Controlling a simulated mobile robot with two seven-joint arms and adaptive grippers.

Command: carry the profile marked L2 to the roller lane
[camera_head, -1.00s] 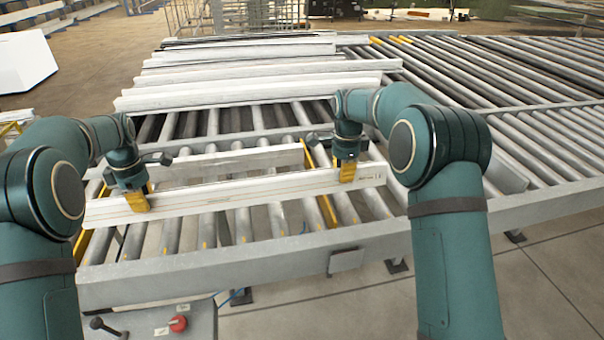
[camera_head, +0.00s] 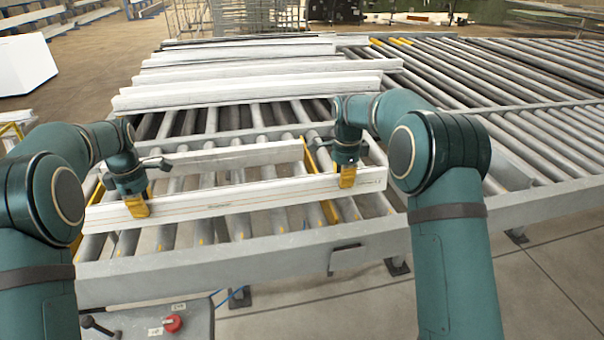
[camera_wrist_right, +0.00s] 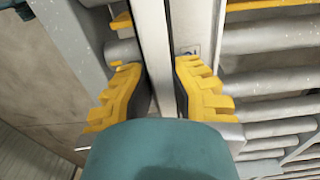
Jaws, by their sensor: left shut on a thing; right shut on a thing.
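A long white profile (camera_head: 240,197) lies crosswise over the near rollers, held between both my grippers. My left gripper (camera_head: 137,207) is shut on it near its left end. My right gripper (camera_head: 347,178) is shut on it near its right end. In the right wrist view, the profile (camera_wrist_right: 155,45) runs between the yellow fingers of my right gripper (camera_wrist_right: 160,90). A small label shows beside the right finger there, too partly seen to read. I cannot tell whether the profile touches the rollers.
A shorter profile (camera_head: 235,158) lies just behind the held one. Several long profiles (camera_head: 250,90) lie side by side farther back. Bare rollers (camera_head: 500,75) spread to the right. A grey front rail (camera_head: 290,246) and a control box with a red button (camera_head: 172,323) are nearest me.

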